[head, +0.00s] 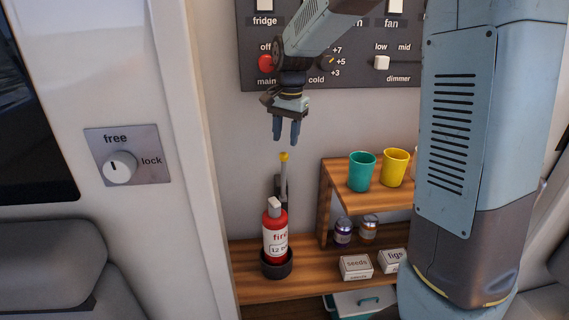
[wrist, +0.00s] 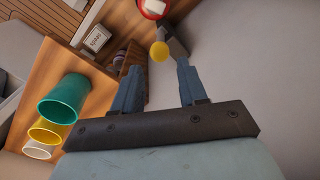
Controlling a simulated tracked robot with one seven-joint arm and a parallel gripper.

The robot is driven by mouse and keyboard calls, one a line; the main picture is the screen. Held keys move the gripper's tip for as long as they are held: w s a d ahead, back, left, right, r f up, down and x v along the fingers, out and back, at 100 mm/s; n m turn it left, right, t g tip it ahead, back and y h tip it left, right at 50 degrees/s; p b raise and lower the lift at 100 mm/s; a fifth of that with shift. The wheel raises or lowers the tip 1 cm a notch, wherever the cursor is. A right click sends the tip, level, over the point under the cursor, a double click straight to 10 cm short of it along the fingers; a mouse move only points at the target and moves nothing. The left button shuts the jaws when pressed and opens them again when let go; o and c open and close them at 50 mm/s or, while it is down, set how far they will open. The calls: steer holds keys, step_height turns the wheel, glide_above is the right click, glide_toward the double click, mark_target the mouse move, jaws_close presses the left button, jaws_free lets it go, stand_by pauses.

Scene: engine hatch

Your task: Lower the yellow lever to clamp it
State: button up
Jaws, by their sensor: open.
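The lever (head: 283,180) stands upright behind the fire extinguisher, a grey shaft with a yellow knob (head: 284,157) on top. My gripper (head: 287,142) points down just above the knob in the head view, open and empty, with a small gap between. In the wrist view the yellow knob (wrist: 159,51) shows between and beyond the two fingertips (wrist: 159,65). The lever's foot is hidden behind the extinguisher in the head view.
A red fire extinguisher (head: 274,236) stands in a dark holder in front of the lever. To the right, a wooden shelf (head: 326,205) bears a teal cup (head: 361,171) and a yellow cup (head: 395,167); jars and boxes sit below. A switch panel (head: 300,72) is on the wall behind.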

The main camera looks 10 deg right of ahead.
mark_target(284, 155)
steer(key=f, duration=0.9)
steer(key=shift+w+a+f, duration=0.2)
steer(key=shift+a+f, duration=0.05)
steer(key=shift+a, duration=0.05)
jaws_close()
steer(key=shift+d, duration=0.15)
steer(key=shift+s+a, duration=0.1)
steer(key=shift+a, duration=0.1)
